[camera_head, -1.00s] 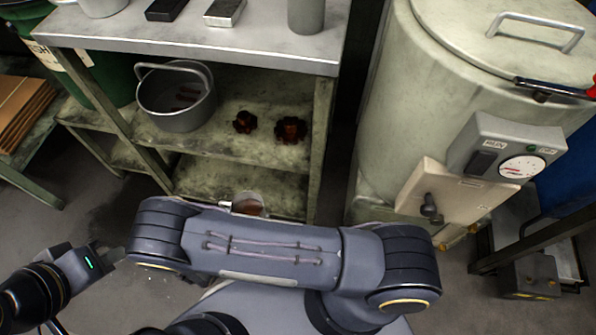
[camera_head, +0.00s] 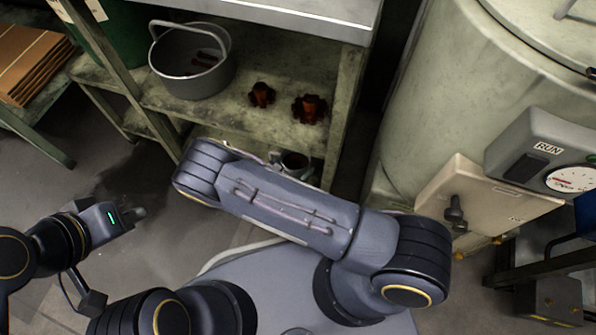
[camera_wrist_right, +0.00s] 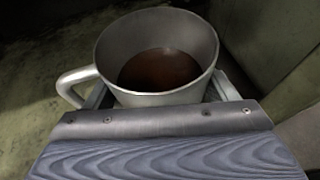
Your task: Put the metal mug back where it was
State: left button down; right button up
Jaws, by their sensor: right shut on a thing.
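The metal mug (camera_wrist_right: 157,72) is grey, with a brown content inside and its handle to the left in the right wrist view. It looks upright there, and my right gripper (camera_wrist_right: 165,100) is shut on it. In the head view the mug (camera_head: 296,162) shows behind my right arm, at the lower shelf of the workbench (camera_head: 215,137); my arm hides the right gripper. I cannot tell whether the mug touches the shelf. My left gripper (camera_head: 138,213) is at the left over the floor, away from the mug; its fingers are too small to judge.
On the middle shelf stand a grey bucket (camera_head: 190,75) and two rusty gear-like parts, one smaller (camera_head: 261,95) and one larger (camera_head: 309,108). A bench leg (camera_head: 343,110) bounds the shelf at the right. A large pale drum machine (camera_head: 440,90) stands to the right.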

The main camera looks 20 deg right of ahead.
aim_at(297, 163)
jog(key=f, duration=0.1)
jog(key=d+f+b, duration=0.1)
jog(key=f, duration=0.1)
jog(key=w+f+b, duration=0.1)
jog(key=shift+d+f, duration=0.2)
jog(key=shift+f, duration=0.05)
jog(key=shift+f+b, duration=0.3)
jog(key=shift+b, duration=0.05)
jog(key=shift+r, duration=0.1)
jog(key=o, duration=1.1)
jog(key=shift+o, duration=0.2)
